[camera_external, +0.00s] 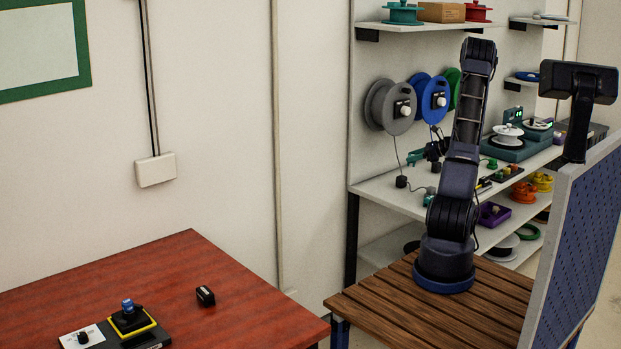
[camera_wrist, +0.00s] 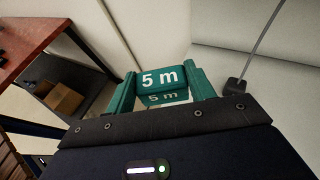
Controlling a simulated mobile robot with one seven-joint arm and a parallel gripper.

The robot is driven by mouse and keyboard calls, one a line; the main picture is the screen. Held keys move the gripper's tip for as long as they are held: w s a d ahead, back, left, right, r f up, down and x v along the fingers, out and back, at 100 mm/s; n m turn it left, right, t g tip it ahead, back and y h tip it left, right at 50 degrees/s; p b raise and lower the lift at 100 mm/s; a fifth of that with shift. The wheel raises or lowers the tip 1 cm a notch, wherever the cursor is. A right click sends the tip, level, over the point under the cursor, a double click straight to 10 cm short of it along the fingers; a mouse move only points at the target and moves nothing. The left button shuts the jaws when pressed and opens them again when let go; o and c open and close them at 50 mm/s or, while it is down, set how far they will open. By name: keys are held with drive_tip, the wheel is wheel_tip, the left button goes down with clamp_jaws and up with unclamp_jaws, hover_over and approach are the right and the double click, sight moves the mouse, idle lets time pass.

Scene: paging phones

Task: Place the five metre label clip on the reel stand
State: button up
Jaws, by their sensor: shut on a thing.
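The five metre label clip (camera_wrist: 160,78) is a teal block with white "5 m" lettering. In the wrist view it sits between the two teal fingers of my gripper (camera_wrist: 163,88), which is shut on it. In the external view my gripper (camera_external: 418,157) is small and partly dark, held above the bench near the hanging reels; the clip's lettering cannot be read there. A teal base with a white reel (camera_external: 508,136) stands on the bench to the right, behind my arm. I cannot tell whether it is the reel stand.
Grey (camera_external: 380,105) and blue (camera_external: 436,98) reels hang on the wall panel. A black weight (camera_external: 401,182) hangs on a cord just above the bench (camera_external: 377,188); a corded black block (camera_wrist: 235,87) shows in the wrist view. A purple tray (camera_external: 493,214) and orange reels (camera_external: 523,192) are at right.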

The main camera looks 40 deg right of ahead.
drive_tip(key=s+d+r+m+t+h, duration=0.25)
drive_tip(key=s+d+m+h, duration=0.45)
drive_tip(key=d, duration=0.5)
drive_tip(key=shift+n, duration=0.4)
drive_tip(key=f, duration=0.6)
drive_tip(key=s+f, duration=0.1)
drive_tip(key=f, duration=1.2)
drive_tip(key=shift+s+d+f, duration=0.2)
drive_tip(key=shift+d+f, duration=0.15)
drive_tip(key=shift+f, duration=0.1)
drive_tip(key=o, duration=1)
drive_tip(key=shift+o, duration=0.2)
